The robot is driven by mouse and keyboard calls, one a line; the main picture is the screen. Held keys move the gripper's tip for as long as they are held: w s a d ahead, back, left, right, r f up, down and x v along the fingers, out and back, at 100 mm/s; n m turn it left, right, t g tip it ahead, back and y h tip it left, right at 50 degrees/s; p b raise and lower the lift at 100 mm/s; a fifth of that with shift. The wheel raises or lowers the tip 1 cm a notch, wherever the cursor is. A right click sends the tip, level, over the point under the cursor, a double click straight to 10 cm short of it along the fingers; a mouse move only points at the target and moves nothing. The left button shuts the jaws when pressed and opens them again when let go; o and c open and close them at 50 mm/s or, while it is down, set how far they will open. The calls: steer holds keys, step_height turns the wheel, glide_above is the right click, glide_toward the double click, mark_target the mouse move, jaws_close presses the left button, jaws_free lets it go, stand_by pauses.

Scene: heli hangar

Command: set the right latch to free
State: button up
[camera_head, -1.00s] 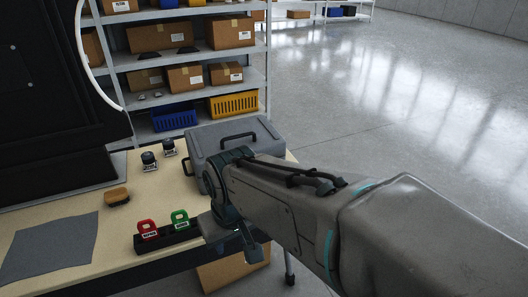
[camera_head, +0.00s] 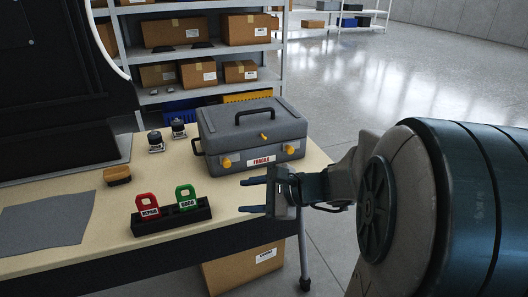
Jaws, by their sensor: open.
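A grey case (camera_head: 245,134) with a black top handle stands shut at the right end of the table. Its front carries a left yellow latch (camera_head: 227,162) and a right yellow latch (camera_head: 289,149). A smaller yellow piece (camera_head: 264,136) sits higher, between them. The latches are too small here to tell their setting. My gripper (camera_head: 245,196) is open and empty, its two fingers pointing left. In the picture it is below the case front, beneath the right latch, and apart from it.
A black holder (camera_head: 172,222) at the table's front edge bears a red tag (camera_head: 147,206) and a green tag (camera_head: 186,197). A brush (camera_head: 117,176), a grey cloth (camera_head: 45,222) and two small dark-topped items lie farther left. A cardboard box (camera_head: 243,267) is below the table.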

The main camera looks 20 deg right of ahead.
steer(key=w+d+f+m+t+h+b, duration=0.2)
steer(key=w+d+m+t+b, duration=0.1)
steer(key=d+m, duration=0.25)
steer(key=w+d+f+m+t+h+b, duration=0.1)
steer(key=w+d+f+m+t+b, duration=0.1)
steer(key=w+d+f+m+t, duration=0.3)
steer(key=m+t+h+b, duration=0.2)
steer(key=m+h+b, duration=0.1)
steer(key=m+h, duration=0.15)
glide_toward(291, 152)
steer(key=shift+h, duration=0.25)
steer(key=s, duration=0.4)
steer(key=shift+s+r, duration=0.1)
steer(key=shift+s, duration=0.15)
steer(key=shift+w+d, duration=0.1)
steer(key=shift+w, duration=0.1)
steer(key=w, duration=0.4)
steer(key=w+b, duration=0.1)
steer(key=w, duration=0.4)
steer(key=w+a+b, duration=0.1)
steer(key=w, duration=0.3)
steer(key=shift+w+a+r, duration=0.1)
steer(key=shift+w+a, duration=0.05)
